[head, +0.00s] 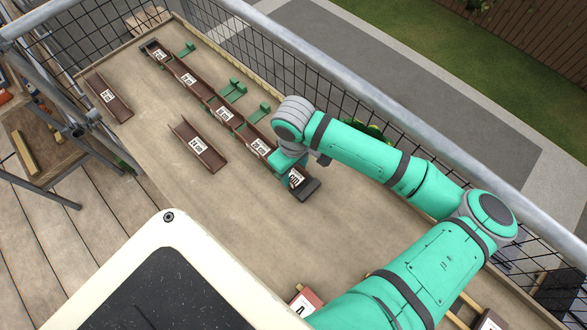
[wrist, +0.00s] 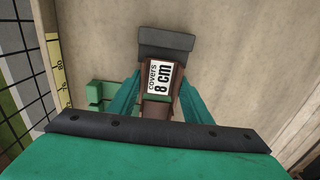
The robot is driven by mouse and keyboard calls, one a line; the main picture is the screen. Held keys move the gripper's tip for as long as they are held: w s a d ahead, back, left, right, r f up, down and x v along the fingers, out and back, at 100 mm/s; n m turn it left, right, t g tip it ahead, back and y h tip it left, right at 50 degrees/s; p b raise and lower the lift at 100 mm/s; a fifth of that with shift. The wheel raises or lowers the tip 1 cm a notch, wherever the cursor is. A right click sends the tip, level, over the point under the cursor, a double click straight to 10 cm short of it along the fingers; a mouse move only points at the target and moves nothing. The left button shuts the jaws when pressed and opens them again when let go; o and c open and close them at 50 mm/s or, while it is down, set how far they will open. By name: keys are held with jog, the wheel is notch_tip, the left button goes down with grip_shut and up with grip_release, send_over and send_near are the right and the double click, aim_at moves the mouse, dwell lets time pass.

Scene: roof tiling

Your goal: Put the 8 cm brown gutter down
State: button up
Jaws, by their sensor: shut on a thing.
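The 8 cm brown gutter (wrist: 150,107) is a short piece with a white "covers 8 cm" label and a dark end cap (wrist: 166,43). My gripper (wrist: 158,98) is shut on it, with one green finger on each side. In the head view the gutter (head: 297,180) is partly hidden by my gripper (head: 287,165). It lies in line with the near end of a row of brown gutters (head: 200,88), and its end cap (head: 309,189) points away from the row. I cannot tell whether it touches the board or the gutter beside it.
Green brackets (head: 235,91) stand along the row's fence side. Two loose brown gutters lie on the board, one mid-board (head: 199,146) and one at the far left (head: 108,97). A mesh fence (head: 300,78) runs behind the row. The board (head: 215,205) in front is clear.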

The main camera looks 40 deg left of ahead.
aim_at(294, 176)
jog(key=shift+f, duration=0.15)
jog(key=o, duration=1.1)
jog(key=shift+c, duration=0.2)
notch_tip(294, 176, up, 13)
jog(key=shift+f, duration=0.1)
